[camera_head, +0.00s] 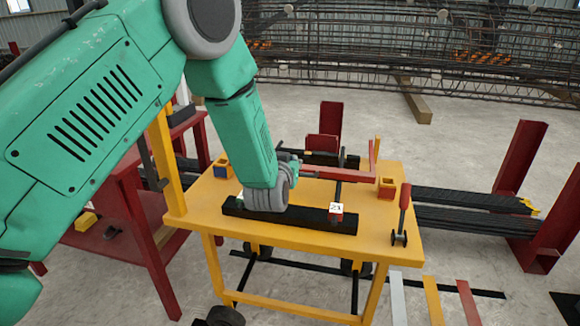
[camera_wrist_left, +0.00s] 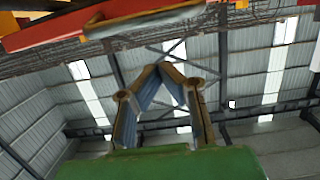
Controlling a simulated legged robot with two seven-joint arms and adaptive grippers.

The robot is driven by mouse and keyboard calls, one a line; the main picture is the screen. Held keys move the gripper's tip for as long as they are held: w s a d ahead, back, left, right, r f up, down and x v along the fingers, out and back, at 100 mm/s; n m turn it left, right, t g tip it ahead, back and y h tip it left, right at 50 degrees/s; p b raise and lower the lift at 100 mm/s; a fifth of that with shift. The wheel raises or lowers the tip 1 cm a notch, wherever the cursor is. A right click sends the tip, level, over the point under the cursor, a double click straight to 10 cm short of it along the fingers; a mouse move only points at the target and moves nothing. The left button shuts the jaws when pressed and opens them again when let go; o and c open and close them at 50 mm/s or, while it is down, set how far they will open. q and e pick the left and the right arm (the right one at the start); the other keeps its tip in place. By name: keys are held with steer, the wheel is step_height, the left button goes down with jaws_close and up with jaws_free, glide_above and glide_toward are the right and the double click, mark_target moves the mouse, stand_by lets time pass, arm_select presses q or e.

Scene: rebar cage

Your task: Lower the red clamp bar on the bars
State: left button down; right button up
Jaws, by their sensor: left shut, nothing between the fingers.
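A long red bar (camera_head: 345,174), which looks like the red clamp bar, lies over the far part of the yellow table, with an upright red piece at its right end. A red bar (camera_wrist_left: 70,28) also crosses the top left of the left wrist view. My left arm reaches over the table and its wrist hides part of the bar and the dark bars near it. My left gripper (camera_wrist_left: 160,66) is shut and empty, its fingertips together below the red bar in the wrist view. In the head view the gripper is mostly hidden behind the wrist. My right gripper is not in view.
The yellow table (camera_head: 205,205) carries a black block (camera_head: 300,217), a red-handled lever (camera_head: 403,200) and small yellow-and-blue (camera_head: 221,168) and yellow-and-red (camera_head: 386,188) blocks. Red posts (camera_head: 520,155) stand at right beside dark bars (camera_head: 455,200). A rebar cage (camera_head: 400,45) spans the back.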

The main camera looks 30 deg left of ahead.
arm_select(q)
steer(key=s+d+f, duration=0.1)
steer(key=s+f, duration=0.1)
steer(key=s, duration=0.1)
steer(key=s+d+f, duration=0.1)
steer(key=s, duration=0.1)
steer(key=shift+s+d+f+p, duration=0.15)
steer(key=shift+d+p, duration=0.2)
steer(key=shift+s+a+f, duration=0.1)
steer(key=shift+s+f, duration=0.1)
steer(key=shift+s, duration=0.3)
steer(key=shift+s+f, duration=0.2)
steer(key=shift+s, duration=0.3)
steer(key=shift+s+a+f, duration=0.1)
steer(key=shift+s+f, duration=0.25)
steer(key=shift+s, duration=0.05)
steer(key=shift+d+r, duration=0.15)
steer(key=shift+d, duration=0.25)
